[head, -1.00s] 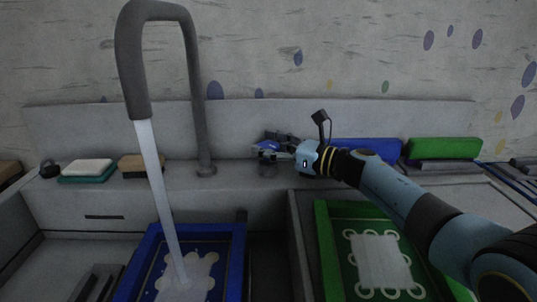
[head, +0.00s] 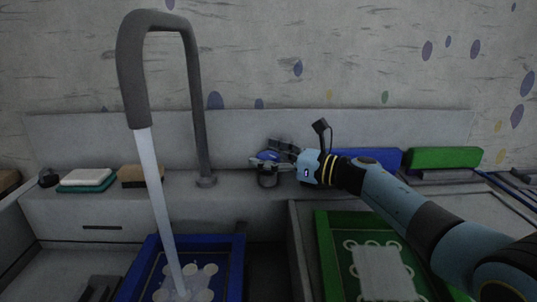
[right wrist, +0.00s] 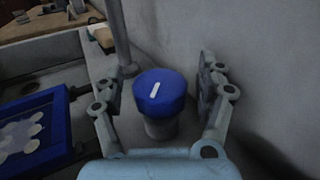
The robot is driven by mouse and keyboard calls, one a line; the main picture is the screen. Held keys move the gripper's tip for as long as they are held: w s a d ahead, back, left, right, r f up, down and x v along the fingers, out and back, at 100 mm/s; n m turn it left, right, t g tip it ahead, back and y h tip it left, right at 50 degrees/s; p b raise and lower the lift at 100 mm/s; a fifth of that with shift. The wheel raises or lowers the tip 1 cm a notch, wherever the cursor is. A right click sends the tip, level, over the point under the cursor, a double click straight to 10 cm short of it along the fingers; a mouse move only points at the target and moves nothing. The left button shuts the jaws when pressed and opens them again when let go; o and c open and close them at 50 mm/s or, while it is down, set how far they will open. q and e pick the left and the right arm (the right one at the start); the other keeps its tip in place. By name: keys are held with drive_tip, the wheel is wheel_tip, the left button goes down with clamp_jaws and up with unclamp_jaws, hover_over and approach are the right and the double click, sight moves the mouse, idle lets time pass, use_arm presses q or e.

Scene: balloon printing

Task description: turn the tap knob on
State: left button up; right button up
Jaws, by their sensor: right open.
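The tap knob (right wrist: 160,88) is a round blue cap with a white mark on a grey stem, standing on the ledge. In the head view the knob (head: 268,156) is partly hidden by my right gripper (head: 274,160). In the right wrist view my right gripper (right wrist: 158,98) is open, with a finger on each side of the knob and gaps visible between them. The grey tap (head: 201,110) arches up left of the knob. A stream of water (head: 160,210) runs from its spout onto the blue frame (head: 238,262). My left gripper is not in view.
A green frame (head: 322,250) lies in the right basin. A blue block (head: 375,157) and a green block (head: 445,157) lie on the ledge to the right. Sponges (head: 86,177) lie to the left. The back wall rises close behind the knob.

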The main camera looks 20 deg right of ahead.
sight(269, 155)
wheel_tip(269, 155, up, 10)
idle(0.5)
